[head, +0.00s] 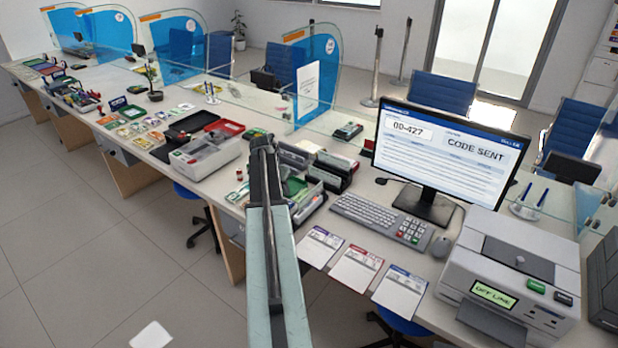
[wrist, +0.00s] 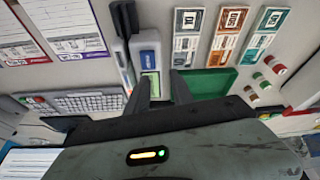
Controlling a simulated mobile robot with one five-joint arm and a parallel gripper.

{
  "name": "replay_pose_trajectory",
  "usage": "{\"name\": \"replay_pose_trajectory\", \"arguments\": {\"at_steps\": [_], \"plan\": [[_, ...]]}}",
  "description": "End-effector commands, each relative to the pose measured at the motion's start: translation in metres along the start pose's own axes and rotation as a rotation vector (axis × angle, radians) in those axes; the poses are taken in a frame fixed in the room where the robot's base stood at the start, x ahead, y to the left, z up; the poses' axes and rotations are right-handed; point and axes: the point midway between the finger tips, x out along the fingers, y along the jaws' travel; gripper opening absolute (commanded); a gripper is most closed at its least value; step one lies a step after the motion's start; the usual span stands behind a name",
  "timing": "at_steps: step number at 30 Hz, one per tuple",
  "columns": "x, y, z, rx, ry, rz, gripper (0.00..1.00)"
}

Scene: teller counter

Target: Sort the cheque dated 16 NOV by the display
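Three printed slips lie side by side at the front edge of the counter: one with a violet strip (head: 318,246), one with a red strip (head: 357,268) and one with a blue strip (head: 400,291). Two of them show at the top left of the wrist view, red (wrist: 17,38) and violet (wrist: 68,28). Their dates are too small to read. The monitor display (head: 450,150) behind them reads "00-427" and "CODE SENT". My gripper (head: 262,143) is left of the slips, above the counter. Its fingers (wrist: 160,88) stand apart, with no held object visible between them.
A keyboard (head: 381,217) and mouse (head: 441,247) lie before the monitor. A grey printer (head: 510,270), its small screen reading "OFF LINE", stands right. A green tray (wrist: 212,84) is beside the fingers. A glass screen (head: 318,70) stands behind.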

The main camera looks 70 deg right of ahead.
Motion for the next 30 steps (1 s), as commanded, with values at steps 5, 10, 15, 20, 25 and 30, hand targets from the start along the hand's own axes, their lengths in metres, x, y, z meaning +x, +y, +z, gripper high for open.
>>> {"name": "replay_pose_trajectory", "arguments": {"at_steps": [5, 10, 15, 20, 25, 30], "plan": [[0.015, 0.062, -0.06, 0.149, 0.031, 0.037, 0.28], [0.018, 0.077, -0.07, 0.18, 0.039, 0.045, 0.28], [0.027, 0.076, -0.069, 0.179, 0.038, 0.044, 0.28], [0.05, 0.077, -0.069, 0.179, 0.038, 0.044, 0.28], [0.082, 0.078, -0.069, 0.178, 0.038, 0.044, 0.28], [0.099, 0.079, -0.071, 0.177, 0.037, 0.044, 0.28]]}}
